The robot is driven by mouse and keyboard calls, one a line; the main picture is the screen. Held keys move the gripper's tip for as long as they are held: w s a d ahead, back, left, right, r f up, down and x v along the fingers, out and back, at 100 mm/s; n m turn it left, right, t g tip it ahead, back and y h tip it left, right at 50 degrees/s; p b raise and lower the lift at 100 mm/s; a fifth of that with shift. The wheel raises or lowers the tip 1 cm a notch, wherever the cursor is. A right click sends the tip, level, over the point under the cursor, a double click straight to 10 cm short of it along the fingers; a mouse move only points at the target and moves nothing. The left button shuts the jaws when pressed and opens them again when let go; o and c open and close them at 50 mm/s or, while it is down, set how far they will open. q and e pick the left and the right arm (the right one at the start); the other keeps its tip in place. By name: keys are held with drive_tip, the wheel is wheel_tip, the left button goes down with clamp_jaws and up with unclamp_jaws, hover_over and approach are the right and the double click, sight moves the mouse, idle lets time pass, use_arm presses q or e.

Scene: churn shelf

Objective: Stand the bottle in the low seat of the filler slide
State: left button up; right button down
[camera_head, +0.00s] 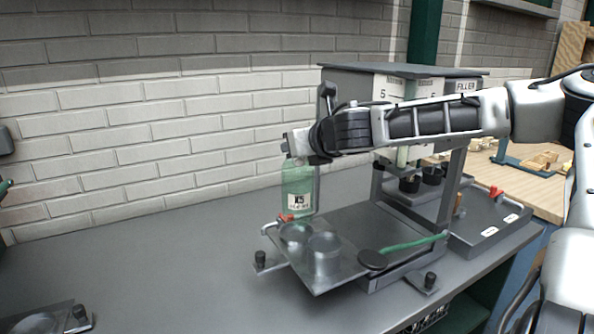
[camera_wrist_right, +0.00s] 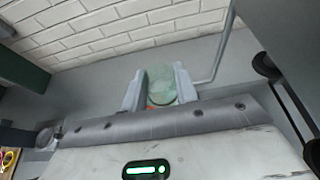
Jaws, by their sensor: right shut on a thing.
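The translucent green bottle (camera_head: 298,190) has a white label marked X5 and is upright. My right gripper (camera_head: 299,158) comes in from the right and is shut on its top. In the right wrist view the bottle (camera_wrist_right: 162,84) shows between the two fingers (camera_wrist_right: 160,92). The filler slide is a grey plate (camera_head: 350,228) with two round cup seats. The rear-left seat (camera_head: 293,234) looks lower than the front seat (camera_head: 323,256). The bottle's base appears just above or behind the rear-left seat; I cannot tell if they touch. My left gripper is not in view.
A filler stand (camera_head: 440,200) rises behind the slide, under my right arm. A green handle (camera_head: 412,243) and a black disc (camera_head: 372,260) lie on the slide's right side. A brick wall (camera_head: 130,120) stands behind.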

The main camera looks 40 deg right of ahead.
drive_tip(key=f, duration=0.1)
drive_tip(key=w+d+f, duration=0.1)
drive_tip(key=w+f, duration=0.1)
drive_tip(key=shift+d+b, duration=0.3)
use_arm(q)
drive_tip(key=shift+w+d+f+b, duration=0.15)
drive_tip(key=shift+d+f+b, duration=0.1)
drive_tip(key=shift+b, duration=0.25)
use_arm(e)
wheel_tip(320, 180, down, 3)
drive_tip(key=shift+w, duration=0.1)
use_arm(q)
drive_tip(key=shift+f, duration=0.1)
use_arm(e)
drive_tip(key=c, duration=1.1)
unclamp_jaws()
drive_tip(key=shift+f, duration=0.1)
